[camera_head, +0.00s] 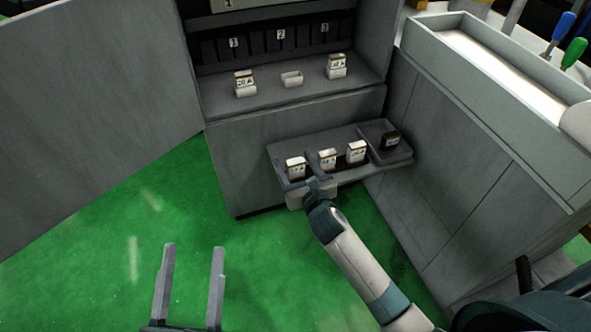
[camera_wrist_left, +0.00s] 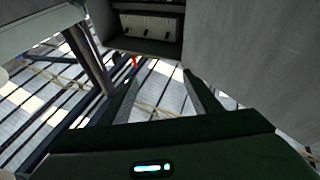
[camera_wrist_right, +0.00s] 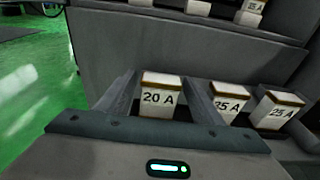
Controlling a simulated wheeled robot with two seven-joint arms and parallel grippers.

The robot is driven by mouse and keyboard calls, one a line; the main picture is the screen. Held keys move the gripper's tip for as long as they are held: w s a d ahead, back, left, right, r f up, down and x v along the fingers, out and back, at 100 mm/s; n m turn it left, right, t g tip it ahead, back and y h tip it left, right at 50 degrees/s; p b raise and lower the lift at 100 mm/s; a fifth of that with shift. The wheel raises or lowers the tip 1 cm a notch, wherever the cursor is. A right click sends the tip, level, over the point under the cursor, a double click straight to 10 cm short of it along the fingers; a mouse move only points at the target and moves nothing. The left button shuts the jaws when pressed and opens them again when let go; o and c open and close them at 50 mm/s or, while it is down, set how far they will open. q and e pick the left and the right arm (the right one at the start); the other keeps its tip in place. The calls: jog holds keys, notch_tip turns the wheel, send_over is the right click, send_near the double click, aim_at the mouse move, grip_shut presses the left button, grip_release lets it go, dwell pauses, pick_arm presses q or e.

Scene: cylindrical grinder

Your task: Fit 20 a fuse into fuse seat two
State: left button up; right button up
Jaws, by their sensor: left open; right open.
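The 20 A fuse (camera_wrist_right: 158,98), white with a brown top, stands upright at the left end of the fuse tray (camera_head: 345,172). It also shows in the head view (camera_head: 295,168). My right gripper (camera_wrist_right: 160,100) is open, with one finger on each side of this fuse; I cannot tell whether they touch it. Fuse seat two (camera_head: 291,80) is the empty middle seat on the cabinet shelf, below the label 2. My left gripper (camera_head: 193,249) is open and empty above the green floor, away from the cabinet.
Two more white fuses, both marked 25 A in the right wrist view (camera_wrist_right: 228,101), stand beside it. A dark block (camera_head: 390,140) lies in the tray's right compartment. The left seat (camera_head: 245,84) and right seat (camera_head: 337,67) hold fuses. An open cabinet door (camera_head: 95,110) stands left.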

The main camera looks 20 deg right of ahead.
pick_arm(q)
jog(key=shift+s+r+t+h+b, duration=0.15)
jog(key=shift+s+r+t, duration=0.3)
jog(key=shift+r, duration=0.25)
jog(key=shift+s+r+t+h+b, duration=0.15)
jog(key=shift+s+r+t, duration=0.2)
jog(key=shift+s+r, duration=0.25)
pick_arm(e)
jog(key=shift+w+f, duration=0.2)
jog(key=shift+w, duration=1.3)
jog(key=c, duration=1.2)
